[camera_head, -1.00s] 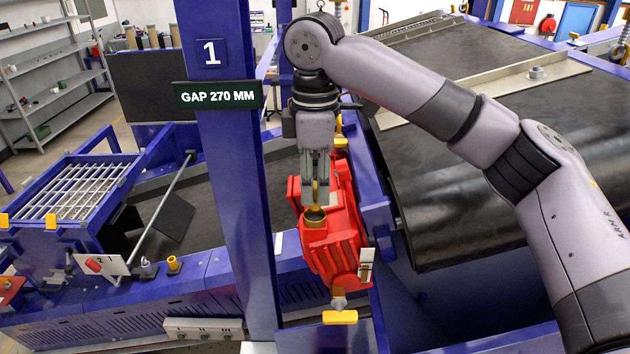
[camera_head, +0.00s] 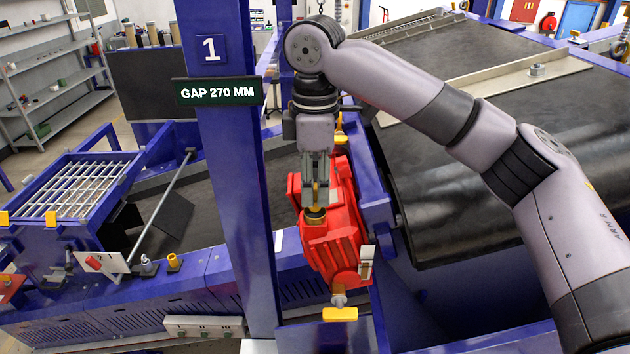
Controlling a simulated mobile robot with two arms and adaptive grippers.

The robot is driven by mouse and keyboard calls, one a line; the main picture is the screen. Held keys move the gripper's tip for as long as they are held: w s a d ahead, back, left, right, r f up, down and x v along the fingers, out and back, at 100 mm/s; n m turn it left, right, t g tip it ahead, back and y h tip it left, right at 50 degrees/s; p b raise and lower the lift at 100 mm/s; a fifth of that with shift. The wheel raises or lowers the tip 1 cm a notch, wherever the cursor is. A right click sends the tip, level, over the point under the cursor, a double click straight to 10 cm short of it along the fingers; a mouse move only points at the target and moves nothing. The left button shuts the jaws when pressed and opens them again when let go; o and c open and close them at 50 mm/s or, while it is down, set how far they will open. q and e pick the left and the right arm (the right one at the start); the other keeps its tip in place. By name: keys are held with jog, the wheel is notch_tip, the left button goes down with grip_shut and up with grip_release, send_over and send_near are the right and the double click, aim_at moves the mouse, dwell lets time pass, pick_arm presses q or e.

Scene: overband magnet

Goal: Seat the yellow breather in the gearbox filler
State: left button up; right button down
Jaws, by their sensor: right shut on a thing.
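The red gearbox (camera_head: 338,238) sits beside the blue post, and its filler (camera_head: 314,220) is a short brassy ring on its top left. My right gripper (camera_head: 316,204) points straight down over the filler and is shut on the yellow breather (camera_head: 316,194). Only a thin strip of the breather shows between the fingers. The fingertips and the breather's lower end are at the filler mouth, and the fingers hide most of the opening. I cannot tell how deep the breather sits. My left gripper is not in view.
A blue post with a "GAP 270 MM" sign (camera_head: 218,92) stands close left of my right gripper. A blue frame and wide black belt (camera_head: 470,150) lie to the right. A yellow-handled fitting (camera_head: 340,314) sticks out below the gearbox.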

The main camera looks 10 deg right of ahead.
aim_at(315, 185)
jog(key=shift+f, duration=0.85)
jog(key=c, duration=1.2)
grip_release()
jog(key=shift+c, duration=0.2)
notch_tip(315, 185, up, 12)
jog(key=shift+o, duration=0.4)
jog(key=o, duration=1)
jog(key=shift+c, duration=0.2)
